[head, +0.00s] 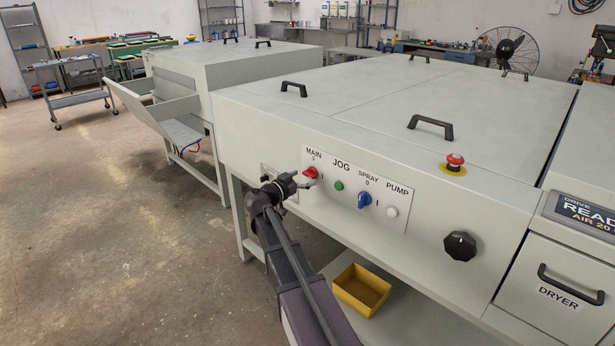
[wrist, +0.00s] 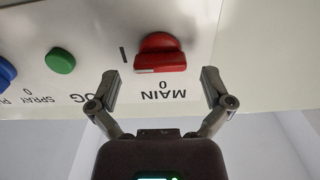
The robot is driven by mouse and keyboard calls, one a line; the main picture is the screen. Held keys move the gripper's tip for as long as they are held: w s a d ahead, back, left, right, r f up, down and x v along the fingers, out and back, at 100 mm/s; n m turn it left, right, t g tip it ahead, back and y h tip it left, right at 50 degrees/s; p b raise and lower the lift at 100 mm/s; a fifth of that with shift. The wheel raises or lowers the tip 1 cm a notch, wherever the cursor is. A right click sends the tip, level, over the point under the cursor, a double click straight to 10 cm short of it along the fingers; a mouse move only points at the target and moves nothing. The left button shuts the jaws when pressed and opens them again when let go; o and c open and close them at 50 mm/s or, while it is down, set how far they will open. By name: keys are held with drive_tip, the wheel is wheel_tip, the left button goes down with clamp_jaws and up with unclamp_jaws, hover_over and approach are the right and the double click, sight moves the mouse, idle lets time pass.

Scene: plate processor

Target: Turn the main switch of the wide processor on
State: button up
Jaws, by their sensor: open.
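The red MAIN switch (head: 310,172) is on the white control panel (head: 338,200) on the front of the wide processor (head: 260,150). In the wrist view the panel appears upside down, with the red switch (wrist: 160,54) at top centre. A 0 lies below the switch there and an I to its left. In the head view my gripper (head: 295,183) is close to the panel, just left of the switch.
Right of MAIN are the green JOG button (head: 339,186), blue SPRAY switch (head: 364,200) and white PUMP button (head: 392,212). A black knob (head: 460,246) and red emergency button (head: 455,162) are farther right. A yellow bin (head: 362,289) sits below. Open floor lies left.

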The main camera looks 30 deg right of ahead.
drive_tip(key=v, duration=0.9)
drive_tip(key=shift+a, duration=0.35)
drive_tip(key=shift+s, duration=0.15)
drive_tip(key=s+a+f+n+g+y, duration=0.2)
drive_tip(key=s+f+n+g+y, duration=0.35)
drive_tip(key=s+f, duration=0.7)
drive_tip(key=s+a+f+n+y, duration=0.6)
drive_tip(key=s+a+n+y, duration=0.3)
drive_tip(key=a+y, duration=0.15)
wheel_tip(320, 180, up, 19)
drive_tip(key=y+p, duration=0.1)
drive_tip(key=p, duration=1.8)
drive_tip(key=shift+s+r+g+p, duration=0.2)
drive_tip(key=shift+r+g+p, duration=0.05)
drive_tip(key=shift+g+p, duration=0.1)
